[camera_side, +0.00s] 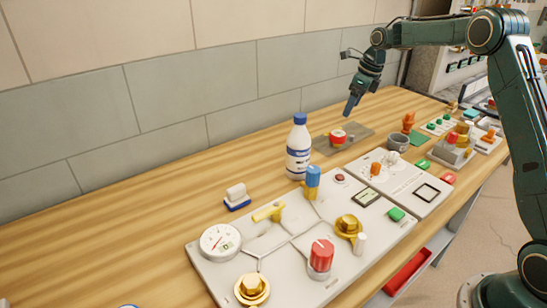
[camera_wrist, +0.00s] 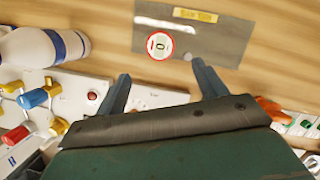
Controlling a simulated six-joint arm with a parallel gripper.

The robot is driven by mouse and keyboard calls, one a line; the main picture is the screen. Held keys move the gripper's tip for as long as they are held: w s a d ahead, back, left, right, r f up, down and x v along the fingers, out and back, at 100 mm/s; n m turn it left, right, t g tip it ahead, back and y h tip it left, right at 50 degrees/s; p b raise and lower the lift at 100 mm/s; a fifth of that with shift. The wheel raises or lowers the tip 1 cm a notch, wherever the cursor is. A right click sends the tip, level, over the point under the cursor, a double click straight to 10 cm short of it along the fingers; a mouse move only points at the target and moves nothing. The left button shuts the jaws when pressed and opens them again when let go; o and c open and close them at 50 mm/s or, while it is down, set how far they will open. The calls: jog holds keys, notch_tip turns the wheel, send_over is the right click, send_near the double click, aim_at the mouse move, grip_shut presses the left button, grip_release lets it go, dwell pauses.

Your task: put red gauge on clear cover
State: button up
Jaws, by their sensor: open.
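The red gauge (camera_side: 338,136) is a small round piece with a red rim and a pale face. It rests on a grey plate (camera_side: 322,148) on the wooden bench; in the wrist view the gauge (camera_wrist: 159,46) lies just beyond my fingertips. My gripper (camera_side: 350,107) hangs above and slightly right of the gauge, apart from it. In the wrist view my gripper (camera_wrist: 163,78) has its fingers spread with nothing between them. I cannot identify the clear cover surely; a pale glassy shape (camera_side: 390,158) on the right-hand white panel could be it.
A white bottle with a blue cap (camera_side: 299,150) stands left of the grey plate. White panels (camera_side: 205,274) with knobs and valves fill the bench front. A grey cup (camera_side: 398,142) stands right of the plate. The bench's left part is mostly clear.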

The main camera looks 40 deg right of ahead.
jog(key=s+a+r+n+t, duration=0.1)
jog(key=s+a+r+n, duration=1.4)
jog(key=s, duration=0.3)
jog(key=s+a+f+n+t, duration=0.1)
jog(key=s+a+f+n, duration=0.1)
jog(key=s+n, duration=0.6)
jog(key=s+a+f+n+h, duration=0.1)
jog(key=s+a+f+n, duration=0.2)
jog(key=s+n, duration=0.5)
jog(key=s, duration=0.4)
jog(key=shift+s+f+t, duration=0.3)
jog(key=shift+s+t, duration=0.05)
jog(key=shift+t, duration=0.05)
